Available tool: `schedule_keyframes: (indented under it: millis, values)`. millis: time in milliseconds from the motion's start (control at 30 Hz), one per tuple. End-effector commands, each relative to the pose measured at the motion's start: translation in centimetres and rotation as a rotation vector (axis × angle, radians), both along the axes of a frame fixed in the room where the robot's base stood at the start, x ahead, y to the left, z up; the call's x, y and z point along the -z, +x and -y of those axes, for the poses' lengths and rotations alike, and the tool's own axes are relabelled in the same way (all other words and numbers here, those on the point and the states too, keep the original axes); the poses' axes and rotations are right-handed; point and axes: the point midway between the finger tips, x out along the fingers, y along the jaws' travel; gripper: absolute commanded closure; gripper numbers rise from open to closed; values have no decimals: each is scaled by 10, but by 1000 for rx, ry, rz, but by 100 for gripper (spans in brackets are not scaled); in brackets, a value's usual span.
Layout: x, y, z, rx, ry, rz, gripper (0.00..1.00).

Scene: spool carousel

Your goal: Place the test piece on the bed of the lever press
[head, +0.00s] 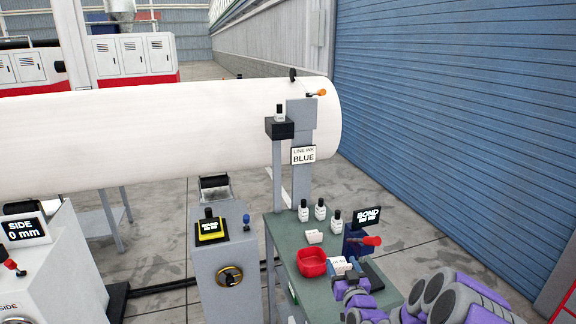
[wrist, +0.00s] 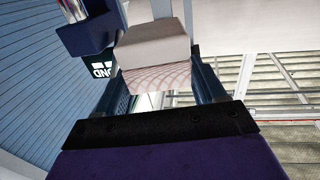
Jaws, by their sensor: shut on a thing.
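The lever press (head: 354,243) is a dark blue body with a red-ended lever and a BOND display (head: 367,217), just behind my gripper. Its blue body (wrist: 84,36) also shows in the wrist view. A dark plate (head: 373,277) lies beside my gripper; whether it is the bed is unclear.
The green bench (head: 285,252) holds a red bin (head: 312,262), another white block (head: 313,236) and several white bottles with black caps. A post with a LINE INK BLUE sign (head: 303,155) rises behind. A large white roll (head: 160,130) spans the back.

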Motion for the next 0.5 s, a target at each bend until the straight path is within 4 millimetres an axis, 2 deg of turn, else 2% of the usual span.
schedule_keyframes:
  millis: [33, 300, 400, 500]
  values:
    - [-17, 8, -3, 14, 0, 11, 62]
    - [-96, 31, -11, 99, 1, 11, 62]
    - [-121, 34, -15, 119, 0, 9, 62]
    - [-137, 34, -20, 129, -1, 3, 62]
